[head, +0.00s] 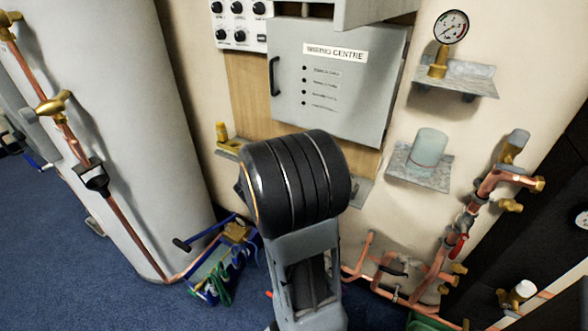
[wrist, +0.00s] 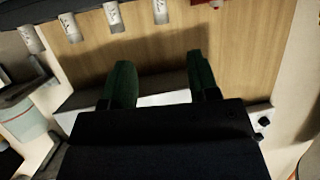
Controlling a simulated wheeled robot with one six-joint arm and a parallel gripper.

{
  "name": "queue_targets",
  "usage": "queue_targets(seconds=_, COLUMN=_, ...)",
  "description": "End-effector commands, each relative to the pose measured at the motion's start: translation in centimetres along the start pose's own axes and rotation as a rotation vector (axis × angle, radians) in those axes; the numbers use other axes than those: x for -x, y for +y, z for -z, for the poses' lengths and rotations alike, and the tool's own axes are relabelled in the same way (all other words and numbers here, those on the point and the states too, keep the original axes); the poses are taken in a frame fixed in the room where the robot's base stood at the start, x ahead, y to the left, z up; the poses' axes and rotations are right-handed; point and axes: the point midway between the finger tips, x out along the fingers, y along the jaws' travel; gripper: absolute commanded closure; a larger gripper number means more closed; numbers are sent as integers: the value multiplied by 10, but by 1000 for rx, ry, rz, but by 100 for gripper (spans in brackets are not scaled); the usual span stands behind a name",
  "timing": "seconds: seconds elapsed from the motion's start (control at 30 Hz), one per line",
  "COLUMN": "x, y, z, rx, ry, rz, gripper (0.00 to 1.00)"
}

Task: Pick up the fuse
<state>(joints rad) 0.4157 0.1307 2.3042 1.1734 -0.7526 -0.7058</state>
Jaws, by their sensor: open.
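No object is clearly identifiable as the fuse. In the wrist view, several white cylinders with dark markings stand in a row along the top, in front of a wooden board; among them are a left one (wrist: 68,27), a middle one (wrist: 113,17) and a right one (wrist: 160,11). I cannot tell whether one of these is the fuse. My gripper (wrist: 159,68) is open, with its two dark green fingers apart and nothing visible between them. The cylinders lie beyond the fingertips, apart from them. In the head view my arm hides the gripper and these cylinders.
A grey wiring centre box (head: 340,85) hangs on the wooden board (head: 250,92). Shelves at right hold a pressure gauge (head: 450,27) and a pale cylinder (head: 430,147). Copper pipework (head: 470,215) runs at lower right. A large white tank (head: 125,130) stands at left.

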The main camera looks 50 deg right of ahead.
Motion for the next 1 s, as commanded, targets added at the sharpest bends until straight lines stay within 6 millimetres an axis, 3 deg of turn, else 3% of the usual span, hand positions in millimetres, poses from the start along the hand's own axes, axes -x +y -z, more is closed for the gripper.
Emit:
queue_targets(seconds=0.1, x=-25, y=1, z=-3, rx=-1, ry=1, rz=-8, gripper=45)
queue_targets(seconds=0.3, x=-54, y=0, z=-2, rx=-1, ry=1, rz=-4, gripper=45)
queue_targets(seconds=0.57, x=-70, y=0, z=-1, rx=0, ry=1, rz=0, gripper=45)
queue_targets(seconds=1.0, x=-118, y=-2, z=-1, rx=1, ry=0, rz=0, gripper=45)
